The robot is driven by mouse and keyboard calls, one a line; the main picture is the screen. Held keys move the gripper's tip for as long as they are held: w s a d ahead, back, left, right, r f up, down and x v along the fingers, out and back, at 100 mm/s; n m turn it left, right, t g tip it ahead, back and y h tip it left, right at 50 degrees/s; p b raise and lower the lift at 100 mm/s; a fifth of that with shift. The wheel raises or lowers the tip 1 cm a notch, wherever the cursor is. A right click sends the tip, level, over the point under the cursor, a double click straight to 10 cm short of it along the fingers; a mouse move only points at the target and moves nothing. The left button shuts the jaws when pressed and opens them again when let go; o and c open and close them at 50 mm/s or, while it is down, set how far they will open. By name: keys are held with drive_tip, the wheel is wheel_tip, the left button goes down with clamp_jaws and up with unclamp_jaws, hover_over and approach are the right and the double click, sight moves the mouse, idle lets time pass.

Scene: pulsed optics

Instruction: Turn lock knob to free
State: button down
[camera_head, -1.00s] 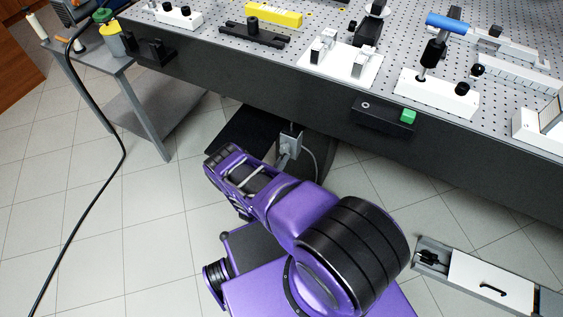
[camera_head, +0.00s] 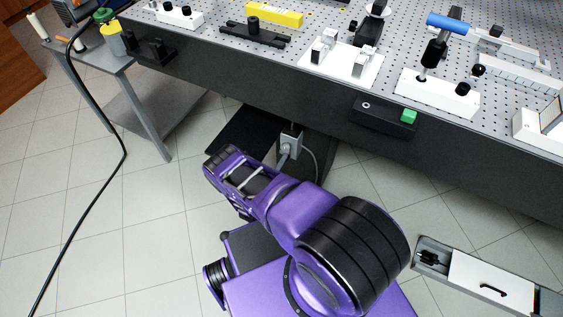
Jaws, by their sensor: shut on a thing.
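My purple and black arm fills the lower middle and reaches towards the underside of the optical table (camera_head: 330,107). My gripper's jaws do not show in this view. No knob can be surely told as the lock knob. Small black knobs stand on a white block (camera_head: 437,96) at the right of the table, beside a black post with a blue handle (camera_head: 448,22). A grey box (camera_head: 291,143) with a pale cable is on the dark support under the table, just beyond my arm.
A black box with a green button (camera_head: 408,116) is on the table's front face. A grey side table (camera_head: 107,67) stands at the left, with a black cable (camera_head: 122,150) trailing to the floor. A grey and white case (camera_head: 490,283) lies at lower right. The left floor is mostly clear.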

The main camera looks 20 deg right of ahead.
drive_tip(key=c, duration=0.6)
unclamp_jaws()
drive_tip(key=shift+s+a, duration=0.15)
drive_tip(key=shift+s, duration=0.05)
